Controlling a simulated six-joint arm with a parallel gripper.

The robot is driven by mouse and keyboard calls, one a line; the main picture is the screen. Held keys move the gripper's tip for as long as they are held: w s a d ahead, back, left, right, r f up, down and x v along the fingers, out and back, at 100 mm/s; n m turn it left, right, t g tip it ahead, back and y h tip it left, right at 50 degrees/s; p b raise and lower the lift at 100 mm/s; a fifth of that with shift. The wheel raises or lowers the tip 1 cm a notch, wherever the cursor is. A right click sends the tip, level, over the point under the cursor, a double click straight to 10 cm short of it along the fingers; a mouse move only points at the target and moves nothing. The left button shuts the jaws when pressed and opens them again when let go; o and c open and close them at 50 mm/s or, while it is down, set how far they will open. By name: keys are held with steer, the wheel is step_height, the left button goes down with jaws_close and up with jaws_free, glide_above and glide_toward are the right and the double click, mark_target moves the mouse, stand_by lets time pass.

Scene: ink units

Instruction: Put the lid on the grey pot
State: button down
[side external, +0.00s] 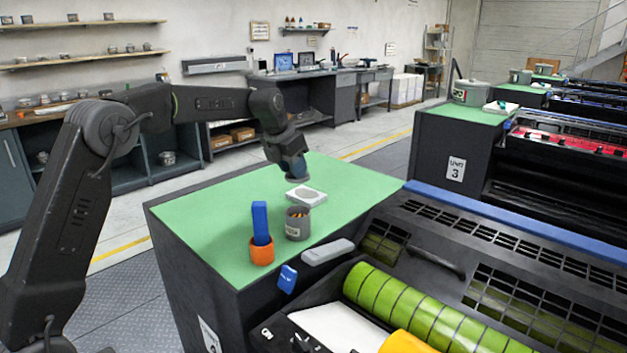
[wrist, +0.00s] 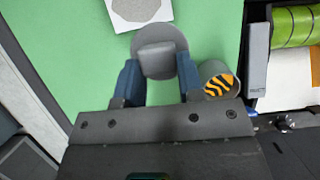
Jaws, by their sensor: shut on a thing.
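My gripper (side external: 293,167) has blue fingers and is shut on the block-shaped knob of a round grey lid (side external: 298,178). In the wrist view the lid (wrist: 177,44) sits between and ahead of the fingertips (wrist: 159,76). The lid is held above the green top, behind the pot in the side view. The grey pot (side external: 298,229) stands upright, uncovered, with a pale label. In the wrist view the pot (wrist: 208,69) is right of the right finger, partly hidden by my gripper. Yellow-and-black striped contents (wrist: 220,86) show inside it.
A white square pad (side external: 306,195) with a grey disc lies behind the pot. An orange cup (side external: 262,254) holding an upright blue block (side external: 261,222) stands left of the pot. A grey bar (side external: 328,252) lies near the press edge. The green top (side external: 205,215) is clear at left.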

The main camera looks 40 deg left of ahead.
steer(key=shift+s+a+r, duration=0.2)
steer(key=shift+s+r, duration=0.4)
steer(key=shift+s, duration=0.05)
steer(key=s+d+r+m+h, duration=0.2)
steer(key=s+d+m, duration=0.3)
steer(key=s+d, duration=0.15)
steer(key=shift+m+g, duration=0.3)
steer(key=shift+w+d+f, duration=0.1)
steer(key=shift+d+f, duration=0.1)
steer(key=shift+f, duration=0.8)
steer(key=shift+d+f, duration=0.15)
steer(key=shift+f, duration=0.85)
steer(key=shift+w+d+f, duration=0.1)
steer(key=shift+d+f, duration=0.1)
steer(key=shift+f, duration=0.8)
steer(key=shift+f, duration=0.15)
steer(key=shift+c, duration=0.9)
jaws_free()
step_height(320, 180, up, 7)
